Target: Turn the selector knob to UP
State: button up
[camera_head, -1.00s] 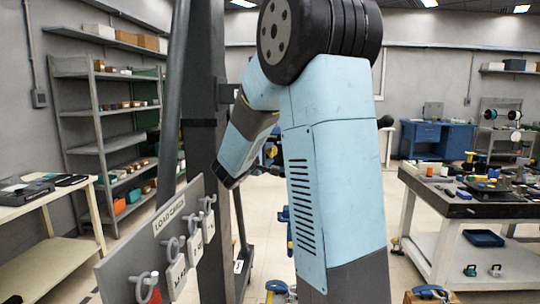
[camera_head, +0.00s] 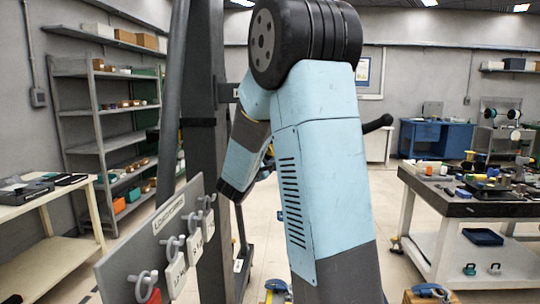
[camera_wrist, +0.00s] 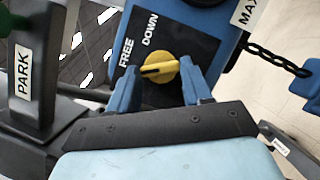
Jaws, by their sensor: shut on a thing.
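The yellow selector knob (camera_wrist: 168,69) sits on a black panel (camera_wrist: 190,45) in the wrist view. A dark mark on the knob points to the left in the picture. The words FREE and DOWN show on the panel above and left of the knob; the word UP is not visible. My gripper (camera_wrist: 158,68) has its two blue fingers on either side of the knob and is shut on it. In the head view my arm hides the knob and the gripper.
A grey part labelled PARK (camera_wrist: 23,68) stands left of the gripper. A black chain (camera_wrist: 277,60) hangs to the right, near a MAX label (camera_wrist: 250,10).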

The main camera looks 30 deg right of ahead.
jog(key=shift+s+f+n+t, duration=0.1)
jog(key=shift+f+n+t, duration=0.1)
jog(key=shift+n, duration=0.35)
jog(key=shift+f+n+t, duration=0.15)
jog(key=shift+n+t, duration=0.05)
jog(key=shift+n, duration=0.35)
jog(key=o, duration=0.8)
jog(key=shift+d, duration=0.1)
jog(key=shift+o, duration=1.3)
jog(key=shift+r, duration=0.1)
jog(key=v, duration=1.3)
jog(key=shift+s+a+f, duration=0.25)
